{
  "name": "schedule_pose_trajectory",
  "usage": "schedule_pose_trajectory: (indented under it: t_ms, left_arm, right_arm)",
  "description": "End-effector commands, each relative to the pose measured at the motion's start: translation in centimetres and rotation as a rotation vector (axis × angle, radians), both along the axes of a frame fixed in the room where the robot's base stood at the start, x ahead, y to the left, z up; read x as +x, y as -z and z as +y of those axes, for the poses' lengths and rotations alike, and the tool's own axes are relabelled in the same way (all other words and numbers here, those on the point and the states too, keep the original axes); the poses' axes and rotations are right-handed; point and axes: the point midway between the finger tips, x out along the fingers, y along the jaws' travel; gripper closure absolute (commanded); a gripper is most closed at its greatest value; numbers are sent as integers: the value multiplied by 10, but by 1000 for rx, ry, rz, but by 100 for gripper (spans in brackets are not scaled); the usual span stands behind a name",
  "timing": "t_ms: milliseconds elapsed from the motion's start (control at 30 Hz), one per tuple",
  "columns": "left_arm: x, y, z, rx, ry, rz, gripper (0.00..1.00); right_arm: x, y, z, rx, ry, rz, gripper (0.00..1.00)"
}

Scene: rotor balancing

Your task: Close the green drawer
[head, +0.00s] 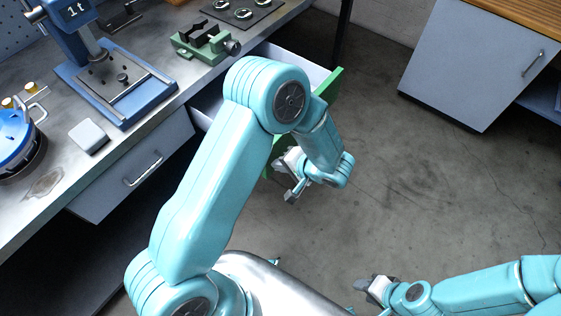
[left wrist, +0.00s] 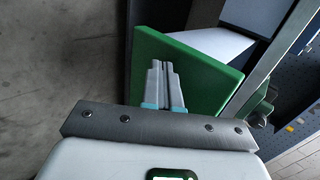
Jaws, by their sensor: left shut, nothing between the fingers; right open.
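The green drawer (head: 333,88) stands pulled out from under the workbench, its pale inside showing. My left arm crosses in front of it and hides much of its front. In the left wrist view its green front panel (left wrist: 208,82) fills the upper middle, with the pale interior behind it. My left gripper (head: 284,188) is shut and empty, in front of the drawer's near end; in the left wrist view its fingertips (left wrist: 161,66) overlap the green panel. I cannot tell whether they touch it. My right gripper (head: 364,296) is open and empty, low over the floor at bottom right.
The workbench (head: 62,190) carries a blue press (head: 112,85), a green vise (head: 205,42), a blue-lidded pot (head: 15,140) and a small white block (head: 88,136). A closed grey drawer (head: 135,172) sits left of the green one. A cabinet (head: 470,65) stands at upper right; floor between is clear.

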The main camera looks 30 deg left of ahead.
Motion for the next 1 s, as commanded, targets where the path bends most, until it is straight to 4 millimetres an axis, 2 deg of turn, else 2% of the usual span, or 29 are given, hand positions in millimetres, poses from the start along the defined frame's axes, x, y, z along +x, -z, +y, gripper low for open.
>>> schedule_pose_trajectory:
  t_ms: [367,567,767,1000]
  left_arm:
    - [0,0,1,0,0,0,100]
    - [1,3,13,-1,-2,-2,100]
    - [3,7,50,-1,-6,-4,100]
    - [8,9,115,1,-8,-5,100]
  right_arm:
    - [0,0,0,0,0,0,57]
    - [0,11,0,0,0,0,57]
    - [0,37,0,0,0,0,57]
    - [0,76,0,0,0,0,57]
